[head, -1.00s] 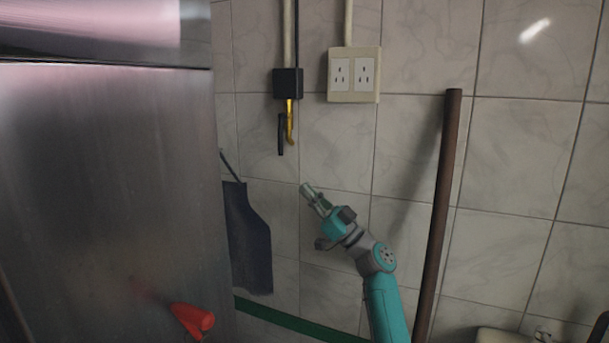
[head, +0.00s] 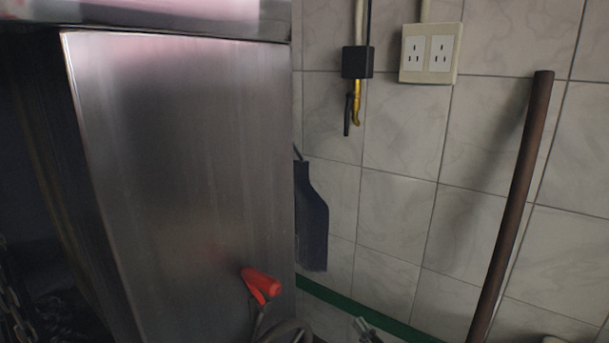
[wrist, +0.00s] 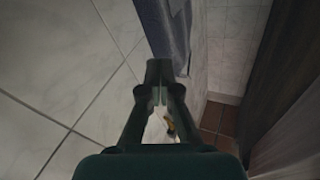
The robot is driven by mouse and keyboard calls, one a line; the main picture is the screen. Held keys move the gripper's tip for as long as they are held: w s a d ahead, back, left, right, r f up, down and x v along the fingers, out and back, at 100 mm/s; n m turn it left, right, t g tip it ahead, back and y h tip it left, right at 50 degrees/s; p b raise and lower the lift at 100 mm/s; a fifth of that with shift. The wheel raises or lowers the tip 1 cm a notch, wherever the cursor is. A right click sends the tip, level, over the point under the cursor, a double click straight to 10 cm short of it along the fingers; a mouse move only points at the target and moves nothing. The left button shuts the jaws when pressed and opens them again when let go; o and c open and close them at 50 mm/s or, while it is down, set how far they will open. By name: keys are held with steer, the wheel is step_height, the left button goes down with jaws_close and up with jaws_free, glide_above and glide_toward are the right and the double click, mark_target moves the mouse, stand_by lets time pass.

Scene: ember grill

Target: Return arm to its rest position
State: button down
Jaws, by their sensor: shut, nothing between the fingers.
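My gripper (wrist: 159,75) fills the middle of the wrist view. Its two fingers meet at the tips and hold nothing. In the head view only the end of my gripper (head: 364,326) shows at the bottom edge, in front of the tiled wall. The rest of my arm is below the head picture.
A steel cabinet (head: 190,170) stands at the left, with a red-handled object (head: 262,282) low on its face. A dark apron-like cloth (head: 312,220) hangs beside it. A brown pole (head: 515,200) leans at the right. A socket (head: 430,53) and a black box (head: 357,62) are on the wall.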

steer(key=s+d+f+m+g+h, duration=0.1)
steer(key=s+f+h, duration=0.1)
steer(key=s+f, duration=0.5)
steer(key=s+d+f+m+g+h, duration=0.1)
steer(key=s+f+h, duration=0.25)
steer(key=s, duration=0.85)
steer(key=s+d+f+m+g+h, duration=0.1)
steer(key=s+f+m, duration=0.1)
steer(key=s+f, duration=0.55)
steer(key=s+d+r+h, duration=0.1)
steer(key=s+r, duration=0.1)
steer(key=s, duration=0.6)
steer(key=s+r+h, duration=0.1)
steer(key=s+r, duration=0.2)
steer(key=s, duration=0.5)
steer(key=s+r+n, duration=0.1)
steer(key=s+r, duration=0.9)
steer(key=s, duration=0.2)
steer(key=shift+s+r, duration=0.25)
steer(key=shift+d, duration=0.1)
